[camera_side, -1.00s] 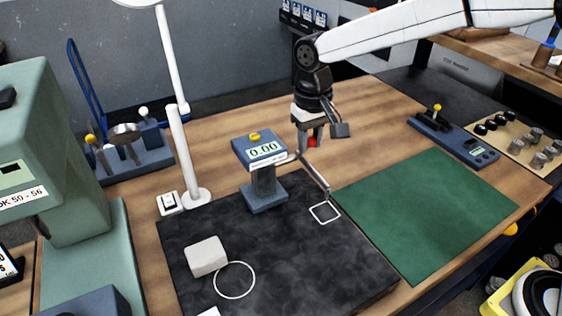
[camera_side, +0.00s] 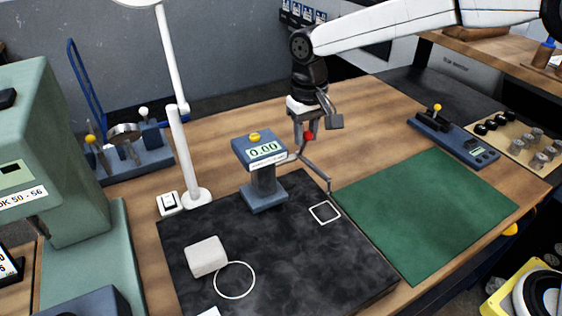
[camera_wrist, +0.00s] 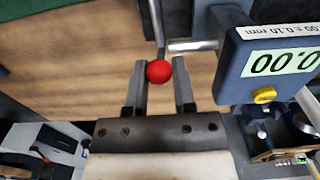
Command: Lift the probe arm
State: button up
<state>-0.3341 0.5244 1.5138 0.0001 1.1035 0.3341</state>
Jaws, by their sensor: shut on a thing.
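The probe arm (camera_side: 316,170) is a thin bent metal rod running from the blue gauge stand (camera_side: 264,182) down to a tip above the dark plate. Its red ball knob (camera_side: 308,135) sits between the fingers of my gripper (camera_side: 304,137), which is shut on it. In the wrist view the red knob (camera_wrist: 158,71) shows between the two finger ends of my gripper (camera_wrist: 160,82), with the rod beyond it. The gauge display (camera_side: 263,150) reads 0.00. The tip is a little above and behind the white square outline (camera_side: 325,204).
The dark plate (camera_side: 310,265) carries a pale block (camera_side: 206,256) and a white ring outline. A lamp post (camera_side: 182,150) stands left of the gauge. A green mat (camera_side: 425,215) lies clear at the right. A blue device (camera_side: 455,140) sits behind it.

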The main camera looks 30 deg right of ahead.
jog(key=shift+w, duration=0.3)
jog(key=shift+w+r, duration=0.2)
jog(key=shift+w, duration=1.15)
grip_shut()
